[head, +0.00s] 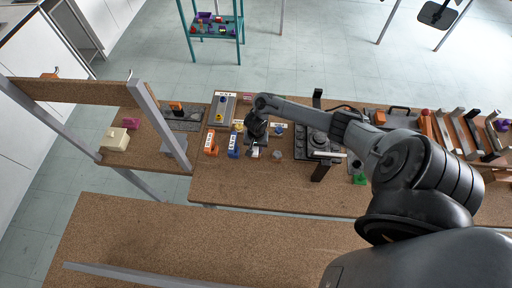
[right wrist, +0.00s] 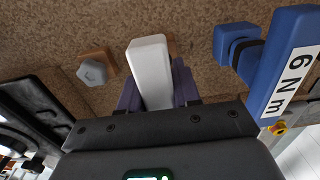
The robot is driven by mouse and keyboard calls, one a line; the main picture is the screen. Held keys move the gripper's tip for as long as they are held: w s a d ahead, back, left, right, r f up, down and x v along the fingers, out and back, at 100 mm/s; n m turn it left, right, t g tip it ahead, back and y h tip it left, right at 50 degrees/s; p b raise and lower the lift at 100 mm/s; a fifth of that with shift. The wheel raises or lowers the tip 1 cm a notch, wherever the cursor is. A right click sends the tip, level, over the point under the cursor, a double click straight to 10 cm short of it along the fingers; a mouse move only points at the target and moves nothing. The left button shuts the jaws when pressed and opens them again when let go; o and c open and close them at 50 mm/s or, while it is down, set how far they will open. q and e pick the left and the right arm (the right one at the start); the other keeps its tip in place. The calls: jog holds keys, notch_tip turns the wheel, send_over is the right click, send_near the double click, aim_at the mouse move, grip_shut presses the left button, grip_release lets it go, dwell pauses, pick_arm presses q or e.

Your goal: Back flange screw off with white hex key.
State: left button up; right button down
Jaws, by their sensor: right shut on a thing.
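My right gripper (head: 256,146) is over the workbench and shut. In the right wrist view its two dark purple fingers (right wrist: 158,92) close on a white block-shaped handle (right wrist: 151,72), which I take to be the white hex key. It shows as a small white patch in the head view (head: 255,152). Its tip is hidden. A dark assembly with a round flange-like part (head: 318,140) stands on the bench to the right of the gripper. I cannot make out a screw on it. My left gripper is not in view.
A blue driver (right wrist: 282,65) marked 6 Nm stands right beside the held handle; an orange labelled one (head: 210,143) is farther left. The front bench (head: 200,235) is bare.

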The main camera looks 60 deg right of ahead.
jog(key=shift+r, duration=0.15)
jog(key=shift+r, duration=0.6)
jog(key=r, duration=0.1)
jog(key=s+r+p, duration=0.1)
jog(key=r, duration=0.1)
jog(key=shift+a+r, duration=0.1)
jog(key=shift+r, duration=0.05)
jog(key=s+a+r+p, duration=0.2)
jog(key=s+r, duration=0.4)
jog(key=s, duration=0.4)
jog(key=shift+s+a+p, duration=0.15)
jog(key=shift+s+p, duration=0.05)
jog(key=shift+p, duration=0.15)
jog(key=shift+r, duration=0.1)
